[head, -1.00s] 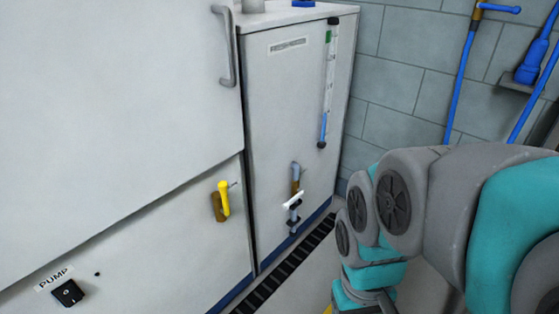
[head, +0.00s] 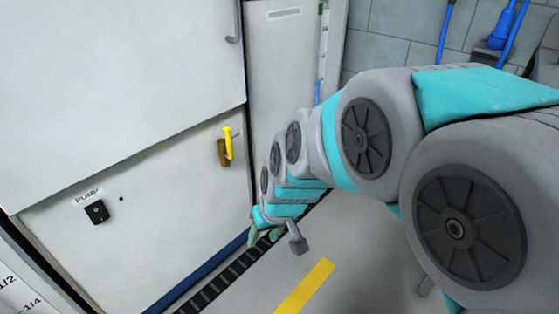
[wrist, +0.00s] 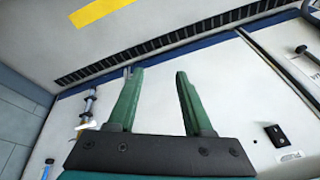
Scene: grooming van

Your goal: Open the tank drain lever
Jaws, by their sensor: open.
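A yellow lever (head: 228,143) on a brass valve body (head: 222,153) sticks out of the lower white panel in the head view. It stands roughly upright. It does not show in the wrist view. A second valve with a white handle (wrist: 86,126) shows at the left of the wrist view; my arm hides it in the head view. No label shows which one is the tank drain lever. My gripper (head: 264,236) is open and empty, low in front of the panel, below and right of the yellow lever. Its green fingers (wrist: 157,78) are spread apart in the wrist view.
A black pump switch (head: 97,211) is left of the yellow lever; it also shows in the wrist view (wrist: 275,135). A dark floor grate (head: 213,287) runs along the panel's foot. A yellow floor stripe (head: 305,287) crosses open floor. A grey handle (head: 236,22) juts out above.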

